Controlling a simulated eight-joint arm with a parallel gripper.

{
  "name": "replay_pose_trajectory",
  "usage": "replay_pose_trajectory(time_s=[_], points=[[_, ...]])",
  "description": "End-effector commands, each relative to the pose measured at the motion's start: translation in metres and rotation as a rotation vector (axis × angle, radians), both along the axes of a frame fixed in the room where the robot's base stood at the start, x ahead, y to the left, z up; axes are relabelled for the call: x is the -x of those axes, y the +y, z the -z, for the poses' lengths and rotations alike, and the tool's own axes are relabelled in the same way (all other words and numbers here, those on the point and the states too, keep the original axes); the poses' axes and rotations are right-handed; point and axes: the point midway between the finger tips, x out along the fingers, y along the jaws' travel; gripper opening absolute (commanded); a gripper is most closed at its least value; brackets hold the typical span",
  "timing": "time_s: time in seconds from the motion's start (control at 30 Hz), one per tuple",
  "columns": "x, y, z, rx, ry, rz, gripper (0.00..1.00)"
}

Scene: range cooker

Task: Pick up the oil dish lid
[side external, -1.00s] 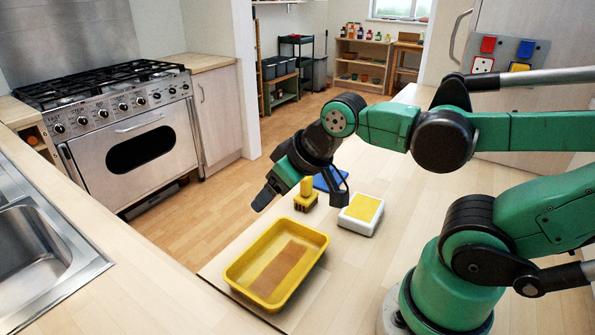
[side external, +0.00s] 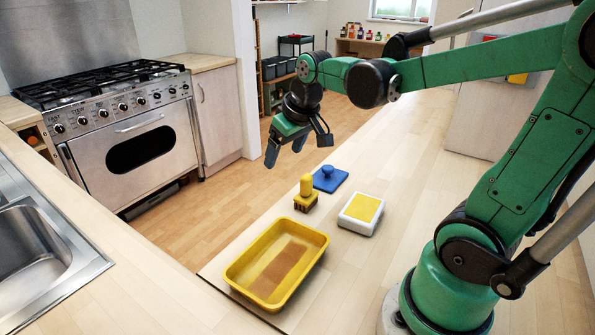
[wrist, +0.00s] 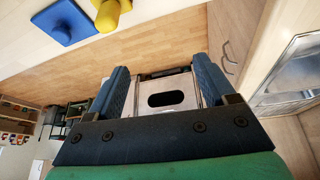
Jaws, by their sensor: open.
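The blue square lid with a round knob on top (side external: 329,180), which looks like the oil dish lid, lies flat on the wooden counter behind the yellow-handled brush. It also shows at the upper left of the wrist view (wrist: 66,24). My gripper (side external: 285,152) is open and empty, above and to the left of the lid in the side view, apart from it. In the wrist view the two blue-grey fingers (wrist: 160,78) are spread, with the floor and the oven between them.
The yellow-handled brush (side external: 306,194) stands close in front of the lid. A white box with a yellow top (side external: 361,212) is to the right. A yellow tray (side external: 314,244) sits nearer on the counter (side external: 405,165). The range cooker (side external: 130,135) is across the floor.

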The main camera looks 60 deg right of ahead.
Motion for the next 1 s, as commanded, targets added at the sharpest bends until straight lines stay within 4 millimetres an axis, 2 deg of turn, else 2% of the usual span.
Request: replay_pose_trajectory(time_s=[0.03, 0.2, 0.3, 0.43, 0.6, 1.0], points=[[-0.007, -0.022, 0.004, -0.005, 0.033, 0.037, 0.77], [-0.017, -0.093, 0.027, -0.038, 0.144, 0.127, 0.77], [-0.014, -0.13, 0.045, -0.066, 0.197, 0.17, 0.77], [-0.006, -0.165, 0.066, -0.099, 0.243, 0.208, 0.77], [0.001, -0.183, 0.081, -0.121, 0.27, 0.227, 0.77], [-0.004, -0.187, 0.13, -0.122, 0.272, 0.226, 0.77]])
